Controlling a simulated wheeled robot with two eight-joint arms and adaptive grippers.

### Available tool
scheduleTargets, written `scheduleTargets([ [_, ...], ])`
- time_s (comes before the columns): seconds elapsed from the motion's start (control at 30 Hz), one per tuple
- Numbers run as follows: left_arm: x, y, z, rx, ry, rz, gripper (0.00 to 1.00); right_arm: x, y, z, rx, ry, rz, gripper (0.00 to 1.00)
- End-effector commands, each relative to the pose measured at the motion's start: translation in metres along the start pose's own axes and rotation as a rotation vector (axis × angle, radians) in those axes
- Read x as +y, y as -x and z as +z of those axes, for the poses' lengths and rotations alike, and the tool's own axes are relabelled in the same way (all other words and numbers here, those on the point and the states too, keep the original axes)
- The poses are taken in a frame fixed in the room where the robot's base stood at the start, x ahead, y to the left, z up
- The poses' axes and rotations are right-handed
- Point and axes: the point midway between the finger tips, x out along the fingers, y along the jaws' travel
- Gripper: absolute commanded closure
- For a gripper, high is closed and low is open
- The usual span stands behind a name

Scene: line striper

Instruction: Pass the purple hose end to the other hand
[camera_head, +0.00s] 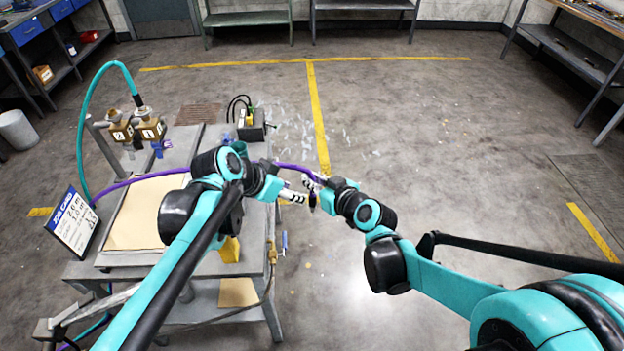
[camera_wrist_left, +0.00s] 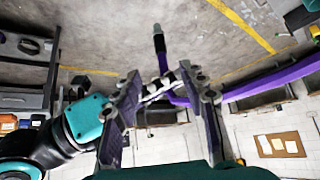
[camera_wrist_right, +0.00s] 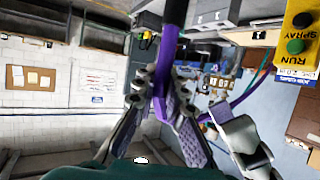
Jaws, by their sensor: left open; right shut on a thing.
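The purple hose (camera_head: 292,167) runs from the bench at left, behind my left arm, to my right gripper (camera_head: 313,184). The right gripper is shut on the hose close to its end; the hose passes between its fingers in the right wrist view (camera_wrist_right: 167,72). The hose end (camera_wrist_left: 159,45), with a black tip, sticks out beyond the right fingers in the left wrist view. My left gripper (camera_head: 293,197) is open beside the right gripper. In the left wrist view, its spread fingers frame the right fingers and the hose; I cannot tell whether they touch.
The bench (camera_head: 255,238) with a tan sheet (camera_head: 150,212) stands under my left arm. A sign card (camera_head: 73,220), brass valves (camera_head: 150,128) and a teal hose (camera_head: 84,120) are at left. A yellow control box (camera_wrist_right: 300,40) shows in the right wrist view. The floor ahead and right is clear.

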Motion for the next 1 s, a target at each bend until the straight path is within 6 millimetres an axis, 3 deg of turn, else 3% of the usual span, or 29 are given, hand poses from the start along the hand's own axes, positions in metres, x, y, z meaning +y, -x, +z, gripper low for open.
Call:
scheduleTargets([
  [0.17,0.005,0.02,0.027,-0.029,0.083,-0.056,0.58,0.0,0.0,0.0,0.0,0.0,0.0,1.0],
  [0.4,0.014,0.057,0.113,-0.081,0.348,-0.255,0.58,0.0,0.0,0.0,0.0,0.0,0.0,1.0],
  [0.6,0.016,0.072,0.164,-0.073,0.505,-0.385,0.58,0.0,0.0,0.0,0.0,0.0,0.0,1.0],
  [0.73,0.015,0.075,0.177,-0.067,0.545,-0.42,0.58,0.0,0.0,0.0,0.0,0.0,0.0,1.0],
  [1.0,0.015,0.075,0.178,-0.065,0.551,-0.424,0.58,0.0,0.0,0.0,0.0,0.0,0.0,1.0],
])
